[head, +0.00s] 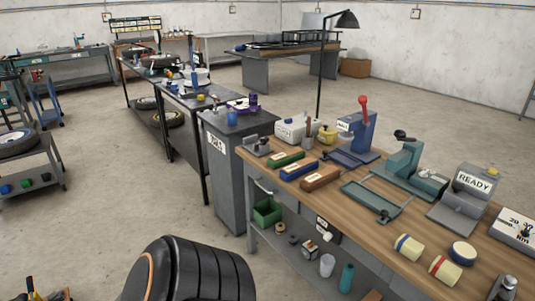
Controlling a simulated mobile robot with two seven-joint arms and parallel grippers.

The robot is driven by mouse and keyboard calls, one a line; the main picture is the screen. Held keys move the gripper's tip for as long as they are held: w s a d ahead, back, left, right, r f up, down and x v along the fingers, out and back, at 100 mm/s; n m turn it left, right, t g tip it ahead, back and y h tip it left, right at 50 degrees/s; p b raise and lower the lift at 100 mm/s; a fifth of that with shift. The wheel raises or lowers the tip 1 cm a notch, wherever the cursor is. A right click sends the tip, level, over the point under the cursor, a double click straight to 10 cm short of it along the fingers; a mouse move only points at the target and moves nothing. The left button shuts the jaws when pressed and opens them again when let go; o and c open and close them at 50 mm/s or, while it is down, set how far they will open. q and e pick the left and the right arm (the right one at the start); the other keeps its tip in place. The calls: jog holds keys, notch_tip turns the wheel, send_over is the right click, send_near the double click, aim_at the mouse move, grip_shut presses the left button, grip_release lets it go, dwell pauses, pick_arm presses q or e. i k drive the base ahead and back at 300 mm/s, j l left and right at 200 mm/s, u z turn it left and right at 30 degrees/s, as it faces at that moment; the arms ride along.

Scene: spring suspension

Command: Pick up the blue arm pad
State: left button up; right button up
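A blue, labelled block (299,170) lies flat on the wooden workbench (345,205), between a green block (286,160) and a brown block (320,179). It is the thing that best fits the blue arm pad, but its label is too small to read. Neither of my grippers shows in the head view, so I cannot see their state.
A blue press with a red-knobbed lever (358,135) stands behind the blocks. A green fixture (400,165), a READY sign (470,185) and banded cylinders (445,270) occupy the bench's right. A grey cabinet (225,165) adjoins its left end. Open floor lies to the left.

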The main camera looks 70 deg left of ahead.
aim_at(293, 172)
jog(key=u, duration=2)
jog(key=i+j+z, duration=0.1)
jog(key=i+j, duration=0.2)
jog(key=i+j+z, duration=0.1)
jog(key=i+j, duration=0.15)
jog(key=i+j+z, duration=0.1)
jog(key=i+j, duration=0.15)
jog(key=i+j+z, duration=0.1)
jog(key=i+j, duration=0.15)
jog(key=j, duration=0.2)
jog(key=i+j+z, duration=0.1)
jog(key=j, duration=0.25)
jog(key=i+j+z, duration=0.1)
jog(key=i+j, duration=0.25)
jog(key=i+j+z, duration=0.1)
jog(key=j, duration=0.3)
jog(key=i+j+z, duration=0.1)
jog(key=i+j, duration=0.15)
jog(key=j, duration=0.2)
